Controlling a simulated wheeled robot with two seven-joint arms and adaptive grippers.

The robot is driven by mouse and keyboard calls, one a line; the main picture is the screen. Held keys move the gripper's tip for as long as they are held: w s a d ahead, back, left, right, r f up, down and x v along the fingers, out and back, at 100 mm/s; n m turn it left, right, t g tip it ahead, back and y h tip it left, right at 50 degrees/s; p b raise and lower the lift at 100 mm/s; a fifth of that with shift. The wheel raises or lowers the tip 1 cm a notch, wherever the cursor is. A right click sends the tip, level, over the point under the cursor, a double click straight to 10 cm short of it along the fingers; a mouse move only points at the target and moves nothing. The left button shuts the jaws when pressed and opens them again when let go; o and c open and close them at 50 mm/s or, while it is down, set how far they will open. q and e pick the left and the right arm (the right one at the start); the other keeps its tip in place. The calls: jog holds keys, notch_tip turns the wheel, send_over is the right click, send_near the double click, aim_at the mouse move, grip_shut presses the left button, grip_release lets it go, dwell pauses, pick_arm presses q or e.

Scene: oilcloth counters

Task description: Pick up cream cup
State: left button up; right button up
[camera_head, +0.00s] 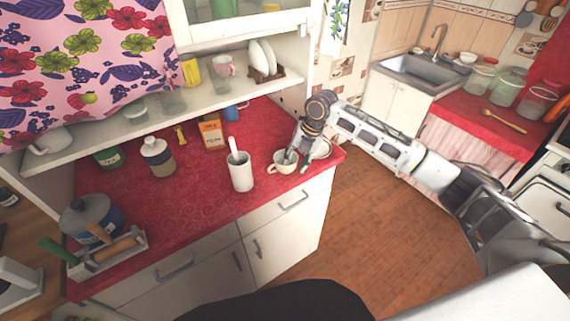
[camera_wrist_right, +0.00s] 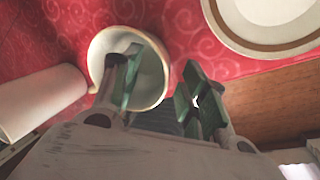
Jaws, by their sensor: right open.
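The cream cup (camera_head: 281,167) stands upright on the red counter near its front right end, with its handle toward the left in the head view. In the right wrist view the cup (camera_wrist_right: 155,85) is seen from above, its round mouth facing the camera. My right gripper (camera_head: 291,157) is over the cup from above. In the wrist view it is open (camera_wrist_right: 160,85): one finger shows over the cup's mouth, the other is outside the rim on the right. The rim lies between the fingers, and I cannot tell the exact finger depth. My left gripper is not in view.
A tall white container (camera_head: 241,176) stands just left of the cup. A plate with a brown band (camera_wrist_right: 270,22) lies close on the right. A bottle (camera_head: 158,158), an orange box (camera_head: 211,133) and a dark pot (camera_head: 91,214) stand farther left. The counter's front edge is near.

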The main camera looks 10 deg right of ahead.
grip_shut()
dwell(0.3)
jog(key=shift+r, duration=0.15)
notch_tip(320, 180, up, 10)
jog(key=shift+b, duration=0.35)
dwell(0.4)
dwell(0.4)
